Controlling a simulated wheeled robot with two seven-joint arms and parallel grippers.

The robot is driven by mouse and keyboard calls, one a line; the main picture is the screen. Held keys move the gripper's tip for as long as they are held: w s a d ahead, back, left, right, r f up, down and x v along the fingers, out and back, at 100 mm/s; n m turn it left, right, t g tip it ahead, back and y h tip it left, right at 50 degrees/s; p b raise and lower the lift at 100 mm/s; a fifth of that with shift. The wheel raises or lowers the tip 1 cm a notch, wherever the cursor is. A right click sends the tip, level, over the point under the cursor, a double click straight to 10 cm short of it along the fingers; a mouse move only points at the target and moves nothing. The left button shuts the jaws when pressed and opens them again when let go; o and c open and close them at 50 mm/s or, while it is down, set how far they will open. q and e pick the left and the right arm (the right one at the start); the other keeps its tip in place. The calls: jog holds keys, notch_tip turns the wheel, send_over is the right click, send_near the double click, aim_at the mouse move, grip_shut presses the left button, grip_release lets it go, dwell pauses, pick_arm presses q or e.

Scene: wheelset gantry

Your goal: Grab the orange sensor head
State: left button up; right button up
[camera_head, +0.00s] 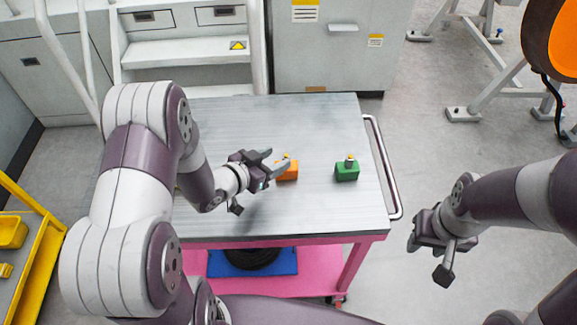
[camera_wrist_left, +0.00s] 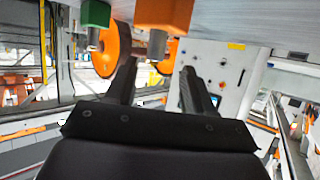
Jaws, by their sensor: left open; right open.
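The orange sensor head (camera_head: 288,171) is a small orange block with a metal and yellow fitting on top. It sits on the grey cart top. My left gripper (camera_head: 270,164) is open just left of it, with its fingers pointing towards it. In the left wrist view the orange sensor head (camera_wrist_left: 163,16) shows beyond the open fingers (camera_wrist_left: 158,80) and looks apart from them. A green block (camera_head: 347,172) of similar shape stands to its right and also shows in the left wrist view (camera_wrist_left: 96,14). My right gripper (camera_head: 437,245) is open and empty, right of the cart.
The cart top (camera_head: 270,120) is mostly clear around the blocks. A metal handle rail (camera_head: 384,165) runs along its right edge. A blue tray (camera_head: 285,262) with a dark round part lies on the pink lower shelf. Grey cabinets (camera_head: 340,45) stand behind.

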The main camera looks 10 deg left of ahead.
aim_at(286, 156)
pick_arm(q)
jog(key=shift+w+d+f, duration=0.4)
jog(key=shift+w+d, duration=0.2)
jog(key=shift+w, duration=0.05)
jog(key=shift+w+d+f, duration=0.4)
jog(key=shift+w+d, duration=0.2)
jog(key=shift+w+d+f, duration=0.2)
jog(key=shift+w+f, duration=0.1)
jog(key=shift+w, duration=0.2)
jog(key=shift+r, duration=0.1)
grip_shut()
